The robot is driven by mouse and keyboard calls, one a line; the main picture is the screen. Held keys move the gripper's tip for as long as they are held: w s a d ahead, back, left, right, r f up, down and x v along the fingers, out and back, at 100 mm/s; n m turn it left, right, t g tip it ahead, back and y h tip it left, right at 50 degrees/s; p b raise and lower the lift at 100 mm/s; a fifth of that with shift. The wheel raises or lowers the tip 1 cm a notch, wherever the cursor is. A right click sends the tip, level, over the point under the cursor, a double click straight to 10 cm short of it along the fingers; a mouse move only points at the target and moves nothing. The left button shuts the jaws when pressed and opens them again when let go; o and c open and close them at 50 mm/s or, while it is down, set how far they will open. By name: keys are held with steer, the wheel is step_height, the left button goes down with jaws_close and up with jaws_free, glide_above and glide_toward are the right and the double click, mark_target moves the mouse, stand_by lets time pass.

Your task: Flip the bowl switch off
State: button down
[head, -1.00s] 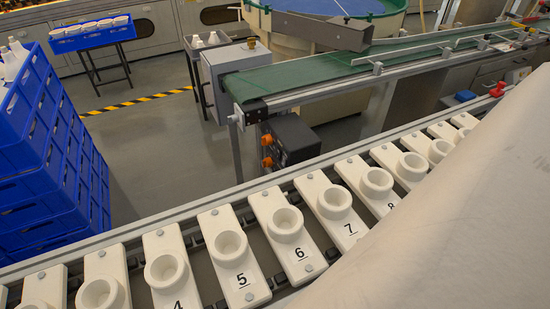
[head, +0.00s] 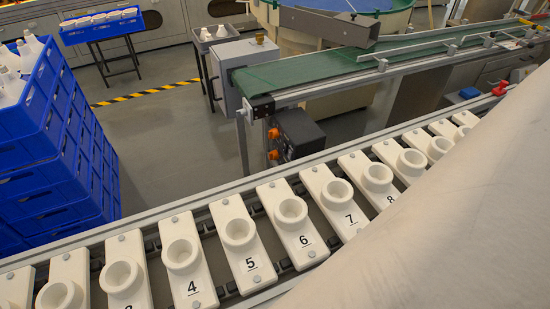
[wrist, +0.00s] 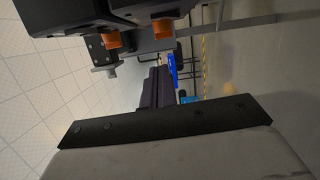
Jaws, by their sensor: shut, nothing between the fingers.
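A dark box (head: 301,134) with two orange knobs stands beneath the near end of the green conveyor. The upper knob (head: 273,133) and lower knob (head: 273,154) face left. I cannot tell which, if either, is the bowl switch; no label is readable. In the wrist view, two orange knobs, one on the left (wrist: 112,40) and one on the right (wrist: 162,28), stick out from dark housings near the top. My gripper (wrist: 168,118) shows as a dark band across the pale wrist body, shut and empty, apart from the knobs.
A rail of numbered white socket holders (head: 237,232) crosses the foreground. Stacked blue crates (head: 40,150) stand left. Open floor (head: 165,130) lies between. My arm covers the lower right.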

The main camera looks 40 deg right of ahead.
steer(key=v, duration=0.4)
steer(key=shift+s+a+r, duration=0.15)
steer(key=shift+s+r, duration=0.05)
steer(key=shift+s, duration=0.15)
stand_by(0.3)
